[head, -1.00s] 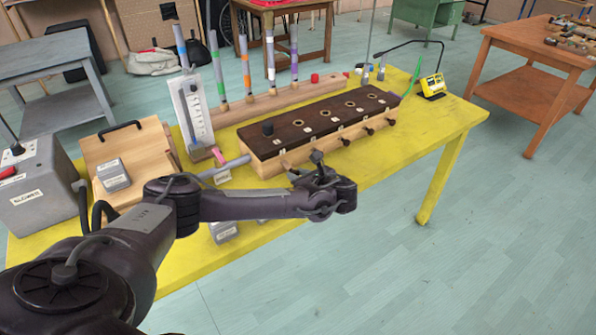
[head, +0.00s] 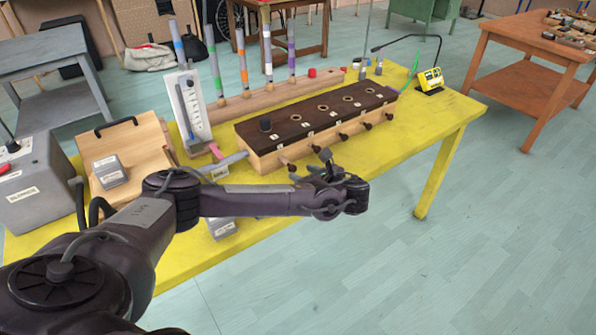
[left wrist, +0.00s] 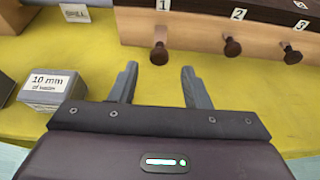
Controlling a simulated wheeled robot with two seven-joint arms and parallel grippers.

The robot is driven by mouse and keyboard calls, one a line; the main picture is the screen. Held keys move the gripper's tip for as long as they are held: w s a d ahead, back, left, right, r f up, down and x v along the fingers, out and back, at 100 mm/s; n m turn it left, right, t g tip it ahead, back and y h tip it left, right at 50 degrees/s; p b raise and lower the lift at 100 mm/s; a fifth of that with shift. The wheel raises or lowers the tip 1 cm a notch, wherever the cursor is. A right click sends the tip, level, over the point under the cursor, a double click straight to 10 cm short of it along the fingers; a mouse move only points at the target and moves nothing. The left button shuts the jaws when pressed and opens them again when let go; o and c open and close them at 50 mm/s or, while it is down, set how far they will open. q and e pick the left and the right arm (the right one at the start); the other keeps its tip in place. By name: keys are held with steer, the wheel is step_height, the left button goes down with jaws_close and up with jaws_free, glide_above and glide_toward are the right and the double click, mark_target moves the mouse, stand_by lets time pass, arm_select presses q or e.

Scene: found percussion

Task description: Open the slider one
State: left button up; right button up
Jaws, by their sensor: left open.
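The wooden box (head: 322,142) with a dark top and a row of holes stands on the yellow table. Dark knobs stick out of its front. Slider one's knob (left wrist: 159,53) is under the label 1 in the left wrist view; it also shows in the head view (head: 287,164). My left gripper (left wrist: 158,80) is open and empty, facing the box front. In the left wrist view, this knob appears between and just beyond the two fingertips, with no contact visible. In the head view the gripper (head: 312,170) is in front of the box. My right gripper is out of view.
Knobs two (left wrist: 232,47) and three (left wrist: 292,54) are to the right. A small grey block marked 10 mm (left wrist: 52,89) lies left of the gripper. A rail with coloured tubes (head: 268,96) stands behind the box.

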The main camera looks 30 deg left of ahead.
arm_select(q)
steer(key=shift+v, duration=1.8)
